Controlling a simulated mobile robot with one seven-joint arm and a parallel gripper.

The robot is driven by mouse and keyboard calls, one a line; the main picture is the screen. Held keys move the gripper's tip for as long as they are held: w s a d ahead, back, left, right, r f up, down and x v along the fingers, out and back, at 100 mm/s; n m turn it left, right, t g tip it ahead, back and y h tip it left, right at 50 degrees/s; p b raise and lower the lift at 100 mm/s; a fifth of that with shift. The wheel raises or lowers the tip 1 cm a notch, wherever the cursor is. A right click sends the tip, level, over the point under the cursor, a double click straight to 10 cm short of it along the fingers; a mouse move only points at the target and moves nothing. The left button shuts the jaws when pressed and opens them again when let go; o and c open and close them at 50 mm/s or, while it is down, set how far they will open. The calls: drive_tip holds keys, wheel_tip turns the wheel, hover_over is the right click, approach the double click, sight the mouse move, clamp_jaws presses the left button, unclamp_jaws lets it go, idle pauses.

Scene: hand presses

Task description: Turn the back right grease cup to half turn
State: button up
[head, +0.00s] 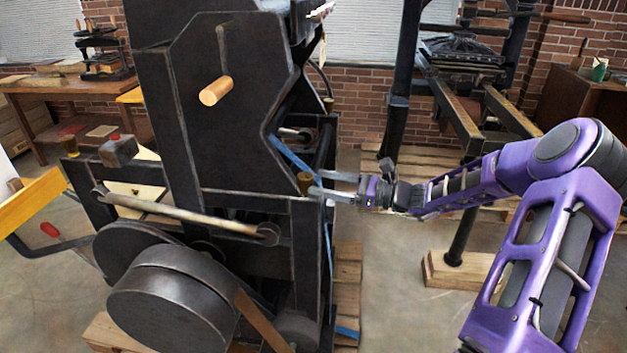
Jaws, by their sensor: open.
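A small brass-coloured grease cup (305,182) sits on the right side of the black press (232,140). A second brass-coloured cup (328,103) shows higher and farther back on that side. From this view alone I cannot tell for sure which is the back right one. My gripper (319,183) reaches in from the right, its two fingers pointing left and apart. The fingertips are at the nearer cup's right edge. I cannot tell whether they touch it or stand around it. No turn mark on the cup is readable.
A blue bar (290,155) runs diagonally just above the nearer cup. The press's dark frame edge lies just below and left of the fingers. A wooden pallet (347,270) lies beneath. A second hand press (462,60) stands behind at right. Open floor (395,310) lies between the presses.

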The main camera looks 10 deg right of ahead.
drive_tip(key=v, duration=1.3)
drive_tip(key=shift+s+d, duration=0.25)
drive_tip(key=shift+d, duration=0.1)
drive_tip(key=m+g+h+p, duration=0.2)
drive_tip(key=m+g, duration=0.4)
drive_tip(key=m, duration=2.7)
approach(309, 175)
drive_tip(key=x, duration=1)
drive_tip(key=shift+a+f+p, duration=0.15)
drive_tip(key=shift+a+p, duration=0.2)
